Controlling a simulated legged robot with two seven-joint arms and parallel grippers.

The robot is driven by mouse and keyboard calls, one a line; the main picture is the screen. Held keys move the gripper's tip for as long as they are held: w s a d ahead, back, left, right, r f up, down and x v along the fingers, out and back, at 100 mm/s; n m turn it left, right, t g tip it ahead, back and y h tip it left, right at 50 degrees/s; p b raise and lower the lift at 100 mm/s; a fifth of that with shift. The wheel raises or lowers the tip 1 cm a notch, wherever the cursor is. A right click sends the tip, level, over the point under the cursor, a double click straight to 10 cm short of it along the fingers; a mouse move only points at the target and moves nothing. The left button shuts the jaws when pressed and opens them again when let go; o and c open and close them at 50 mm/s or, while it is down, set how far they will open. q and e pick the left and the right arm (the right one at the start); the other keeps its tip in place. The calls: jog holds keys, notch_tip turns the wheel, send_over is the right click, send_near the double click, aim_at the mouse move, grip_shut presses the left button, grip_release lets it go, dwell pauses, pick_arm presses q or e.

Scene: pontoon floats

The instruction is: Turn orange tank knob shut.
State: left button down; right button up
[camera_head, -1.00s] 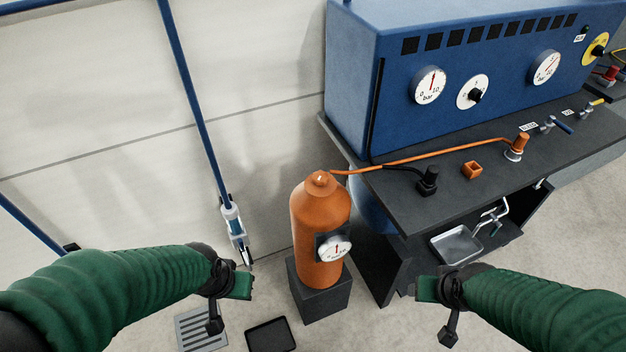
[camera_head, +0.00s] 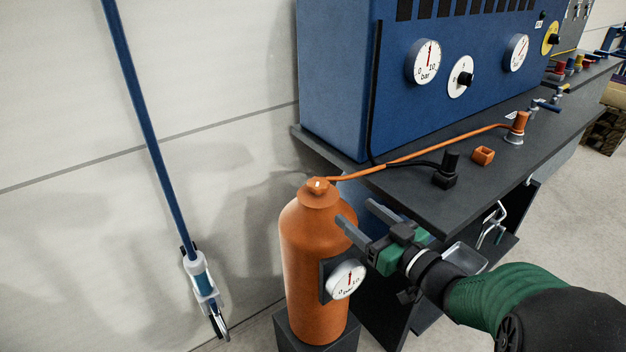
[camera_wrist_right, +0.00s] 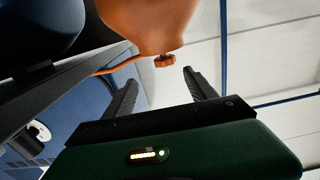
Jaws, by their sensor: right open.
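The orange tank (camera_head: 312,245) stands upright on a dark block in the head view. Its orange knob (camera_head: 317,187), with a small white mark, sits on top, and an orange hose leads from there to the bench. A round white gauge (camera_head: 345,280) is on the tank's front. My right gripper (camera_head: 358,217) is open and empty, just right of the tank's shoulder and lower than the knob. In the right wrist view the tank (camera_wrist_right: 150,20) hangs upside down, and the knob (camera_wrist_right: 164,61) shows beyond and between the open fingers, apart from them. My left gripper is out of view.
A dark bench (camera_head: 430,205) with a blue gauge cabinet (camera_head: 340,90) stands right of the tank; its edge is close to my right gripper. An orange hose (camera_head: 420,155) runs over the bench. A blue pole (camera_head: 150,140) leans at left.

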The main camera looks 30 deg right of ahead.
aim_at(324, 190)
jog(key=w+p, duration=0.1)
jog(key=w, duration=0.3)
jog(key=w+a+p, duration=0.1)
jog(key=w+p, duration=0.1)
jog(key=w, duration=0.2)
jog(key=w+p, duration=0.1)
jog(key=w, duration=0.3)
jog(key=shift+w+a+r, duration=0.1)
jog(key=shift+w+a, duration=0.25)
jog(key=shift+w+a+r, duration=0.15)
jog(key=shift+w+a, duration=0.2)
jog(key=shift+d, duration=0.25)
jog(key=c, duration=0.7)
jog(key=shift+a, duration=0.1)
jog(key=c, duration=0.7)
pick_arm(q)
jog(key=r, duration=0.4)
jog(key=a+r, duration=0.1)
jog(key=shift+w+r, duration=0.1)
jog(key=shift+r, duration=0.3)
pick_arm(e)
jog(key=shift+o, duration=0.2)
jog(key=shift+h, duration=0.3)
